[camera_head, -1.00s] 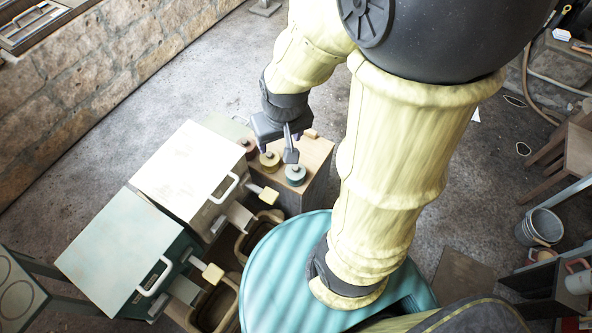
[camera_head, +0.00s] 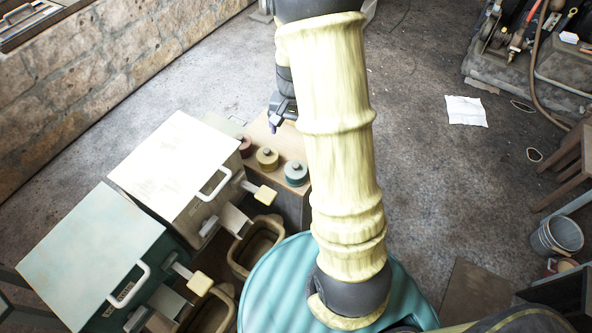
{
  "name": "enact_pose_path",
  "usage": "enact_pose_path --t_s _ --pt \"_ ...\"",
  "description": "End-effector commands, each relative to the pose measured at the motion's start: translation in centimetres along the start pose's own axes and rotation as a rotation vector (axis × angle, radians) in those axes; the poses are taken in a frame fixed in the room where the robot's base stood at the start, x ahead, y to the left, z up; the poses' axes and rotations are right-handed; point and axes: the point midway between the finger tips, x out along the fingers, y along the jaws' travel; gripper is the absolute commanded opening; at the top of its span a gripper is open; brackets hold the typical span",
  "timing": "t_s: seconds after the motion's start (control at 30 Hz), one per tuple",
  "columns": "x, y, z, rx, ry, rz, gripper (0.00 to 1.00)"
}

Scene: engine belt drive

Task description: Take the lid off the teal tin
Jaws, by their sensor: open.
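The teal tin (camera_head: 296,174) is a small round tin with a dark knob on top. It stands upright near the right edge of a wooden-topped stand, and its lid appears to be on. A yellow tin (camera_head: 267,159) and a reddish tin (camera_head: 245,147) stand in a row to its left. My gripper (camera_head: 281,119) is above the far part of the stand, apart from the teal tin. It is open, with nothing visible in it. My arm partly hides it, including one finger.
A white box with a handle (camera_head: 173,165) and a teal box with a handle (camera_head: 92,255) stand left of the stand. Brown bins (camera_head: 258,247) are in front. A round teal surface (camera_head: 270,285) lies below my arm.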

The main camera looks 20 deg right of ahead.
Motion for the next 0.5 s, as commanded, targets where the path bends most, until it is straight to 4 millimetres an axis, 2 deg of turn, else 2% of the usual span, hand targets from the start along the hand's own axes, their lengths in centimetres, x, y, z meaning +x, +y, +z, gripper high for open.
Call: enact_pose_path --t_s 0.17,0.5 --pt "1.2 0.0 0.0 -0.001 -0.001 0.001 0.92" --pt "7.1 0.1 0.1 -0.001 -0.004 0.002 0.92"
